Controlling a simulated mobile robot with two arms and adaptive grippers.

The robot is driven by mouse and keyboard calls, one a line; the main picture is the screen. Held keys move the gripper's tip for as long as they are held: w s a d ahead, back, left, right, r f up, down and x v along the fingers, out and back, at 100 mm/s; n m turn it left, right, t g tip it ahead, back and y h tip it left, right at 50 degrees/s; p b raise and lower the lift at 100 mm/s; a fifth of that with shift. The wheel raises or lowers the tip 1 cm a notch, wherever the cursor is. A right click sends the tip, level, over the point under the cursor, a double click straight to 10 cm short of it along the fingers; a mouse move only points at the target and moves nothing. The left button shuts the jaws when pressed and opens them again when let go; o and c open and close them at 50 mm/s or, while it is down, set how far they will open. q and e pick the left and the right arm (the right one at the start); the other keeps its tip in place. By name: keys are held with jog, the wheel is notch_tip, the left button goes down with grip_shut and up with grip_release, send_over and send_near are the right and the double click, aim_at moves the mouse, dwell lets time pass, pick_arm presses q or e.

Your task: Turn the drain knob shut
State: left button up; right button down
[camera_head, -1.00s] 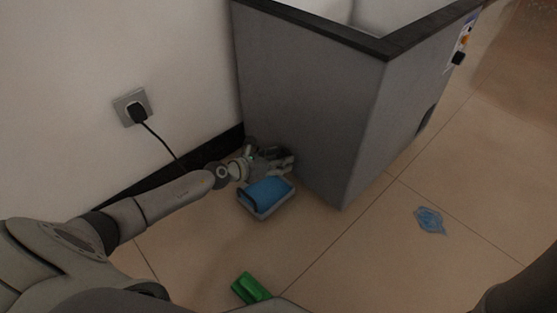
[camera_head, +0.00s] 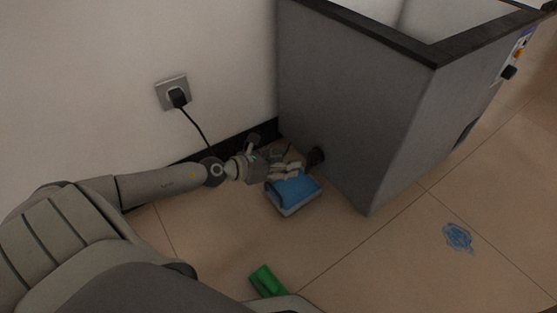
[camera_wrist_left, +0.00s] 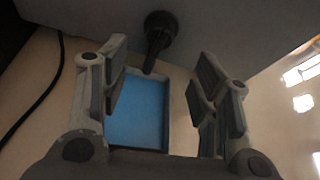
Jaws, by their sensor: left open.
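The drain knob (camera_head: 316,156) is a dark knob low on the side of the grey cabinet (camera_head: 340,100). In the left wrist view the knob (camera_wrist_left: 160,34) shows as a black round base with a lever pointing down, towards the gap between my fingers. My left gripper (camera_head: 292,170) is open and empty, a little left of the knob in the head view and apart from it. In the left wrist view the gripper's two fingers (camera_wrist_left: 165,85) stand wide apart. My right gripper is not in view.
A blue-filled tray (camera_head: 293,208) lies on the floor below the knob. A black cord (camera_head: 194,128) runs from the wall socket (camera_head: 165,93) behind my left arm. A green object (camera_head: 266,281) and a blue puddle-like patch (camera_head: 458,237) lie on open floor.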

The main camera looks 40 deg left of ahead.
pick_arm(q)
jog(key=shift+v, duration=1.1)
